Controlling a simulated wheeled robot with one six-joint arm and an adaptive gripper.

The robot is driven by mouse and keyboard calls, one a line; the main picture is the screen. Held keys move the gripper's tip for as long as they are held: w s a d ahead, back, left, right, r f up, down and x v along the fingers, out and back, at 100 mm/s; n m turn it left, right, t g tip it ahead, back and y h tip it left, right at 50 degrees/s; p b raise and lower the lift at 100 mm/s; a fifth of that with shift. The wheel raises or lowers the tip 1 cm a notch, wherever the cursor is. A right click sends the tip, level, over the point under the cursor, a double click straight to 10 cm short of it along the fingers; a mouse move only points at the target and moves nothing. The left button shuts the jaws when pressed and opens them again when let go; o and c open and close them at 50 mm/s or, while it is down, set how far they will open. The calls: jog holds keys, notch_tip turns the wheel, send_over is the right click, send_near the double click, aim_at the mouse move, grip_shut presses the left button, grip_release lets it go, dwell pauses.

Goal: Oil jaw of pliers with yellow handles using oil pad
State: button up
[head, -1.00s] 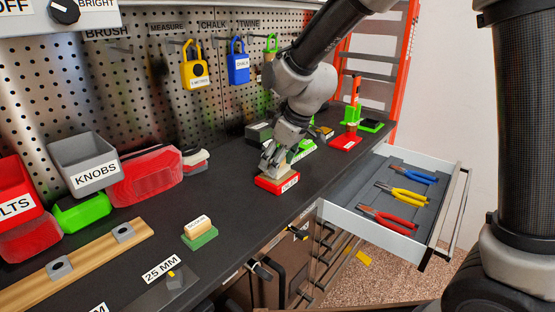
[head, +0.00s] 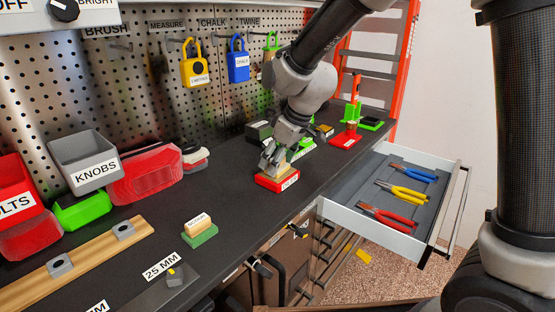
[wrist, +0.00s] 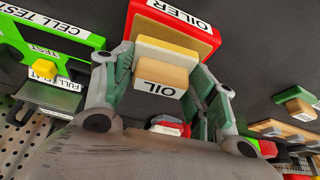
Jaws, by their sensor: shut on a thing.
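The pliers with yellow handles (head: 404,192) lie in the open drawer, between a blue-handled pair and a red-handled pair. The oil pad (wrist: 166,73), a tan block labelled OIL with a paler pad under it, is at the red oiler tray (wrist: 213,38) on the bench. The red tray also shows in the head view (head: 268,182). My gripper (head: 275,163) is over this tray, with its fingers on both sides of the oil pad and shut on it. The fingers partly hide the pad in the head view.
The open drawer (head: 362,223) juts out right of the bench, holding also blue pliers (head: 413,172) and red pliers (head: 388,217). A green-based block (head: 200,237) stands on the front bench. A green and red device (head: 352,112) stands beyond my gripper. Bare bench lies left of the oiler.

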jog(key=shift+r, duration=3.45)
